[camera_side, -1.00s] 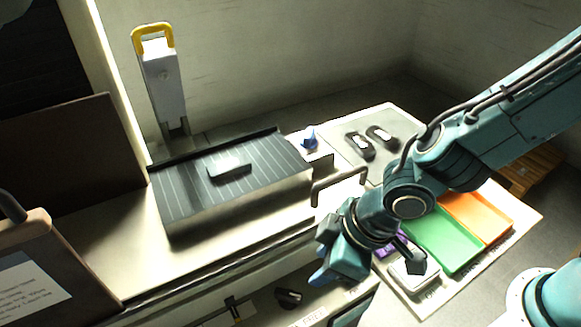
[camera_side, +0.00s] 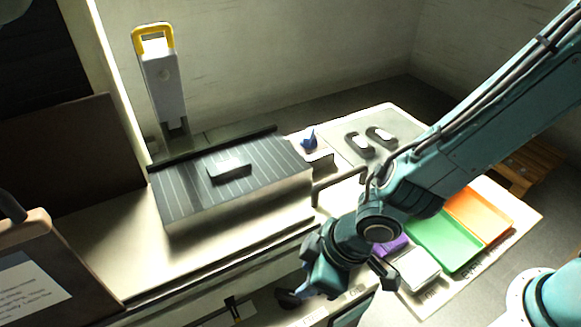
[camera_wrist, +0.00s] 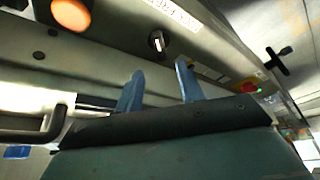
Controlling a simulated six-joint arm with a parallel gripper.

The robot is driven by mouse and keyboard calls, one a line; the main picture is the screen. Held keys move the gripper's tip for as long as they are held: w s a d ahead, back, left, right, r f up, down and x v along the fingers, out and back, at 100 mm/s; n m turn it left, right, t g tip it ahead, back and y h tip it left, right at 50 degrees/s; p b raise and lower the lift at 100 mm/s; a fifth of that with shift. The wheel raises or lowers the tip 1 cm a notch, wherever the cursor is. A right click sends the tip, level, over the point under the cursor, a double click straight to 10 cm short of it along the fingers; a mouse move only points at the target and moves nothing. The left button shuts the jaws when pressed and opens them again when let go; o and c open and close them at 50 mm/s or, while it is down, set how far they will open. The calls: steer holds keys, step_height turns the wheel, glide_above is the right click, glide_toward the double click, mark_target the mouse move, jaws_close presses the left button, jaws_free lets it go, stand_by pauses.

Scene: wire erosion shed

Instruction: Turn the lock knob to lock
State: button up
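A round black knob with a white mark (camera_wrist: 157,41) sits on the pale front panel in the wrist view, beside a white lettered label. I cannot read whether it is the lock knob. In the side view, a dark knob (camera_side: 287,299) shows low on the front panel, partly behind my gripper (camera_side: 319,286). In the wrist view my gripper (camera_wrist: 158,76) has its two blue fingers apart with nothing between them. The black knob lies beyond the fingertips, roughly in line with the gap, apart from them.
An orange button (camera_wrist: 72,14) and a dark bar handle (camera_wrist: 35,133) are at the left of the wrist view; a red knob (camera_wrist: 246,87) is at its right. The side view shows a ribbed dark cover (camera_side: 190,190), a blue knob (camera_side: 309,138) and a green tray (camera_side: 445,240).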

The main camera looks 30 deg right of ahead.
mark_target(288, 293)
steer(key=shift+x, duration=4.25)
jaws_close()
